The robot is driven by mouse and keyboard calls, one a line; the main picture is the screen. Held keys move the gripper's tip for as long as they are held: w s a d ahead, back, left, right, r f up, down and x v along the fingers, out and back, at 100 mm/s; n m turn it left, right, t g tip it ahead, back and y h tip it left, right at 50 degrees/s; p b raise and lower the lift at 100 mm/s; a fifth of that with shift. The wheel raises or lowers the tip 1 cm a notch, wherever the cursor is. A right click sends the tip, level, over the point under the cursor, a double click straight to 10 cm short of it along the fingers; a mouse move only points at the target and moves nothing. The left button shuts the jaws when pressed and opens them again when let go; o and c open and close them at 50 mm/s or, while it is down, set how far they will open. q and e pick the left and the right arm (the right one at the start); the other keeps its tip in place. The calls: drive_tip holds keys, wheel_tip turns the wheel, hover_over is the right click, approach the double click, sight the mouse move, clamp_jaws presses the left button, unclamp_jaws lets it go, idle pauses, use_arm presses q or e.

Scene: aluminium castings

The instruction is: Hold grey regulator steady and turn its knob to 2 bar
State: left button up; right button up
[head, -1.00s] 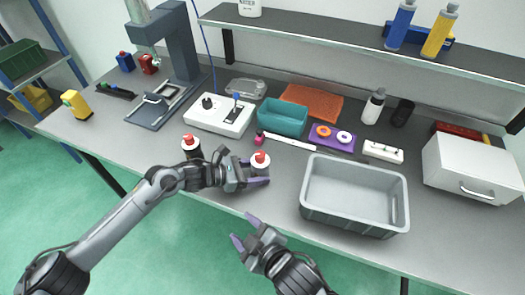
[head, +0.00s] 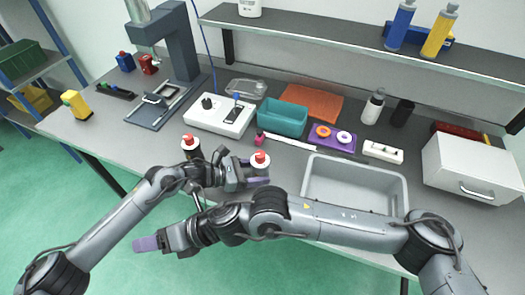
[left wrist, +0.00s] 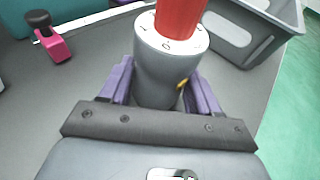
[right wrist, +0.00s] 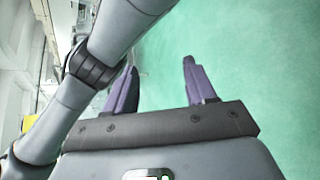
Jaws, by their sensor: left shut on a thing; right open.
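The grey regulator (left wrist: 165,75) stands upright in the left wrist view, with a red knob (left wrist: 180,15) over a white numbered dial face and a small yellow mark on its body. My left gripper (head: 258,181) is shut around its body; in the head view only the regulator's red knob and white top (head: 260,159) show clearly. A second, darker regulator (head: 190,147) with a red knob stands to its left, partly behind my left arm. My right gripper (head: 148,244) is open and empty, off the bench's front edge over the green floor, which fills much of the right wrist view (right wrist: 160,85).
My right arm crosses in front of the grey tote (head: 355,180). A pink-and-black item (head: 260,137) lies behind the grey regulator. A teal bin (head: 282,117), a white control box (head: 219,115) and a purple tray (head: 332,147) stand further back.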

drive_tip(key=w+d+f+n+h, duration=0.1)
drive_tip(key=w+d+n+h, duration=0.25)
drive_tip(key=w+d, duration=0.25)
drive_tip(key=n+h, duration=0.4)
drive_tip(key=h, duration=0.1)
approach(261, 154)
drive_tip(key=s+a+r, duration=0.2)
drive_tip(key=s+r, duration=0.1)
drive_tip(key=s, duration=0.2)
drive_tip(key=w+d+n+t, duration=0.1)
drive_tip(key=w+d+t, duration=0.1)
drive_tip(key=w, duration=0.1)
drive_tip(key=x, duration=0.8)
drive_tip(key=d+x, duration=0.1)
drive_tip(key=x, duration=0.2)
drive_tip(key=shift+a+f, duration=0.1)
drive_tip(key=shift+f, duration=0.5)
clamp_jaws()
drive_tip(key=shift+h, duration=0.25)
